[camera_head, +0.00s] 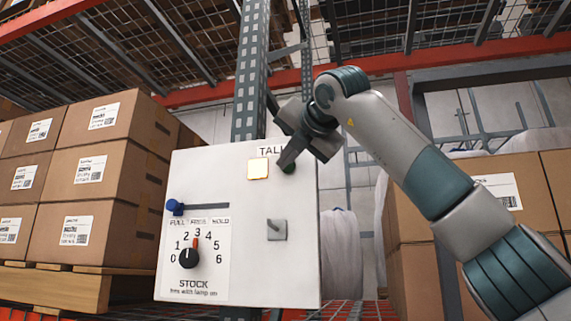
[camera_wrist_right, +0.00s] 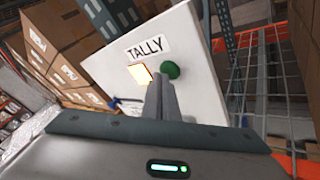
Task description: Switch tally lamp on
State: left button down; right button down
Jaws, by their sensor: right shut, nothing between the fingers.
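The tally lamp (camera_head: 258,169) is a small square on the white panel (camera_head: 210,280), glowing pale yellow. It also glows in the right wrist view (camera_wrist_right: 139,74), below the TALLY label (camera_wrist_right: 146,49). A round green button (camera_wrist_right: 171,70) sits just right of the lamp; in the head view the button (camera_head: 289,169) is partly hidden by the gripper. My right gripper (camera_head: 284,163) is shut and empty, its fingertips at the button; whether they touch it I cannot tell. The fingers also show in the right wrist view (camera_wrist_right: 160,82). My left gripper is not in view.
The panel also has a blue slider knob (camera_head: 174,206), a black STOCK dial (camera_head: 189,258) and a grey toggle (camera_head: 277,230). Stacked cartons (camera_head: 90,150) stand left on a pallet, and more cartons (camera_head: 520,185) stand right behind my arm.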

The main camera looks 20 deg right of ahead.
dwell(0.4)
jog(key=shift+s+a+b, duration=0.2)
jog(key=shift+s+b, duration=0.05)
jog(key=shift+b, duration=0.1)
jog(key=shift+s, duration=0.1)
jog(key=s+a+b, duration=0.1)
jog(key=s, duration=0.1)
jog(key=s+a+b, duration=0.2)
jog(key=s, duration=0.1)
jog(key=shift+a, duration=0.2)
dwell(0.4)
jog(key=shift+w, duration=0.1)
dwell(2.0)
